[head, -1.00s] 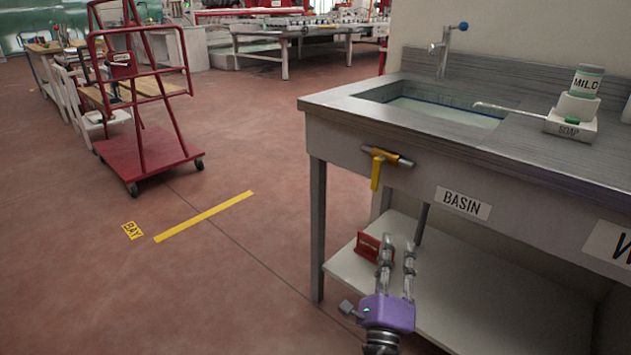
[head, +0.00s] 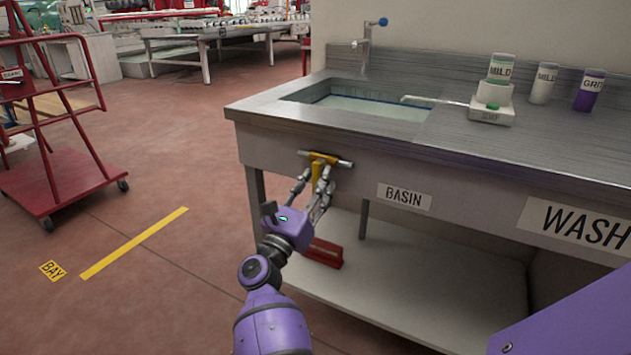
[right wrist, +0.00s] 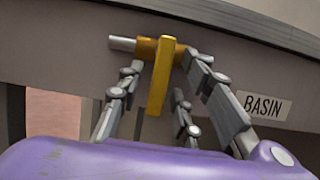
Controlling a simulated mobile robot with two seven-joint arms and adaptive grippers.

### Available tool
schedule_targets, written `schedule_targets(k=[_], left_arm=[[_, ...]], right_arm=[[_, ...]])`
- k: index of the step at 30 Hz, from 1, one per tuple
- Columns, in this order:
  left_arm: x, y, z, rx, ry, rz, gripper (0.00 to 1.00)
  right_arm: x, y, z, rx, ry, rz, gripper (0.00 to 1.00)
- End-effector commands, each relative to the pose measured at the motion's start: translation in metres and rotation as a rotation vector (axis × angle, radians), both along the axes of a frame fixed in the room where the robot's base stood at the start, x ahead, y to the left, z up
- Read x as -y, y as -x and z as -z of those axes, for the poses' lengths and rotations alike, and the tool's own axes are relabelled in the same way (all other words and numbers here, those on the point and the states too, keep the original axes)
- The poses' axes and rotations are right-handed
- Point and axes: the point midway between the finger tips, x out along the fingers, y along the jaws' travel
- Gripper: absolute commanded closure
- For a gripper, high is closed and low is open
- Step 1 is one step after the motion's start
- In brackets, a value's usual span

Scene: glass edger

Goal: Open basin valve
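The basin valve is a yellow lever (head: 317,171) on a short metal pipe at the front panel of the basin (head: 365,104), left of the BASIN label (head: 404,196). In the right wrist view the yellow lever (right wrist: 161,75) hangs down, across the pipe. My right gripper (head: 313,178) is just in front of the valve. In the right wrist view, the fingers of my right gripper (right wrist: 160,72) are apart, one on each side of the lever, with gaps visible. Contact at the fingertips is unclear. My left gripper is not in view.
A tap (head: 366,45) stands behind the basin. A soap holder (head: 492,103) and bottles stand on the counter. A lower shelf (head: 420,290) holds a red object (head: 324,252) below my gripper. A red cart (head: 50,185) stands left; floor between is clear.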

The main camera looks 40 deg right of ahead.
Motion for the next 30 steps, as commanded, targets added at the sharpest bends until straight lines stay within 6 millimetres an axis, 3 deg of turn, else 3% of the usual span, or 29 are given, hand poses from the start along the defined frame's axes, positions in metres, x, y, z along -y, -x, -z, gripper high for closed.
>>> schedule_targets(k=[10,18,30], left_arm=[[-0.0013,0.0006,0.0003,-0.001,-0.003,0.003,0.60],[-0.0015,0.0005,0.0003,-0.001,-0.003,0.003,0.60],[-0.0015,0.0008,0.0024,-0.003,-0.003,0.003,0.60]], right_arm=[[0.0058,-0.0022,-0.0022,-0.002,0.001,0.000,0.67],[0.0055,-0.0022,-0.0021,-0.002,0.001,0.000,1.00],[0.0052,-0.0026,-0.0014,0.005,-0.001,0.000,1.00]])
